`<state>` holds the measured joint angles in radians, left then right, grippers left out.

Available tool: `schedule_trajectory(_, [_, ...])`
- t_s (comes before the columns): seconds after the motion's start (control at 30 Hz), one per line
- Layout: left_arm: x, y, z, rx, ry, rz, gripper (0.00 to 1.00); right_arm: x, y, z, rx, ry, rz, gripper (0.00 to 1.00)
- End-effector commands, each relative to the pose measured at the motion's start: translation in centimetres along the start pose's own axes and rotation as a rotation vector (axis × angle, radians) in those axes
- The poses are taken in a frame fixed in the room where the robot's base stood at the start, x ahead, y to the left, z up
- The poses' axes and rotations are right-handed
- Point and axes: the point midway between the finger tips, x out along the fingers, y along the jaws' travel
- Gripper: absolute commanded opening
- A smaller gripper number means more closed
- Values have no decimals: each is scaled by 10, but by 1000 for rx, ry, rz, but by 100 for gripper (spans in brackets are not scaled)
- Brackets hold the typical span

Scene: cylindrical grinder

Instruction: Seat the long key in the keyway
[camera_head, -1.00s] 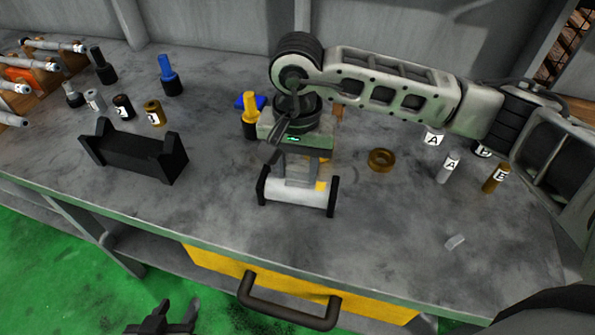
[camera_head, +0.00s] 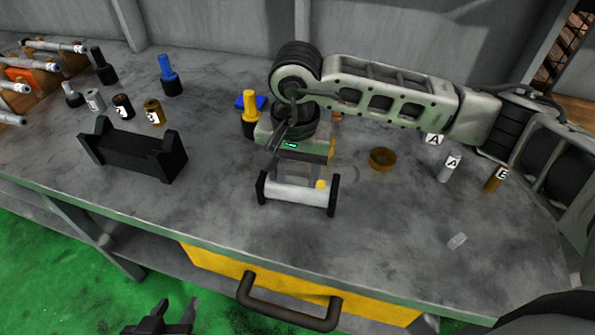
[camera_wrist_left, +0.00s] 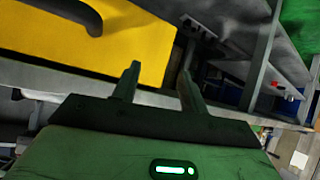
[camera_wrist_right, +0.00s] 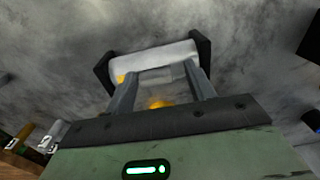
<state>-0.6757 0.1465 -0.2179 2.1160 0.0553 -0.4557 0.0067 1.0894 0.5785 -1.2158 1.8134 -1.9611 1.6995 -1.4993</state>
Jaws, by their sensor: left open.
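A pale shaft (camera_head: 292,191) lies across a black two-ended cradle (camera_head: 333,196) near the table's front; it also shows in the right wrist view (camera_wrist_right: 150,60). A small yellow piece (camera_head: 320,184) sits on the shaft near one end. My right gripper (camera_head: 297,179) points down over the shaft, its fingers apart. A grey band (camera_wrist_right: 162,76) shows between them; I cannot tell whether it is the long key in the grip or something behind. The keyway is hidden. A yellow-orange spot (camera_wrist_right: 160,104) shows near the palm. My left gripper (camera_wrist_left: 159,70) is open and empty before the table's front.
An empty black cradle (camera_head: 140,155) stands to the left. Labelled cylinders and a blue-topped peg (camera_head: 169,75) stand behind it. A yellow peg (camera_head: 250,112) stands behind my right gripper. A brass ring (camera_head: 382,159), labelled cylinders (camera_head: 449,168) and a small pale piece (camera_head: 457,241) are at right.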

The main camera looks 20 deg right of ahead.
Motion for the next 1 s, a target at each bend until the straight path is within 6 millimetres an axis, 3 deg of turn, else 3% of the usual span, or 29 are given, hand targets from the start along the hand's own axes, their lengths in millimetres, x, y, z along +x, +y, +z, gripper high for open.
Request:
schedule_trajectory(0.03, [2,0,3,-1,-1,-1,43,20,10,4,3,-21,41,60])
schedule_trajectory(0.53, [-2,0,-2,1,-5,-6,43,13,12,3,4,-19,47,60])
schedule_trajectory(0.67, [-7,-2,-5,20,-19,-15,43,-1,12,2,4,-16,47,60])
schedule_trajectory(0.8, [-2,-2,6,18,-29,-14,43,-33,9,1,3,-13,41,60])
schedule_trajectory(1.0, [-1,-2,6,14,-27,-10,43,-81,5,1,0,-14,35,60])
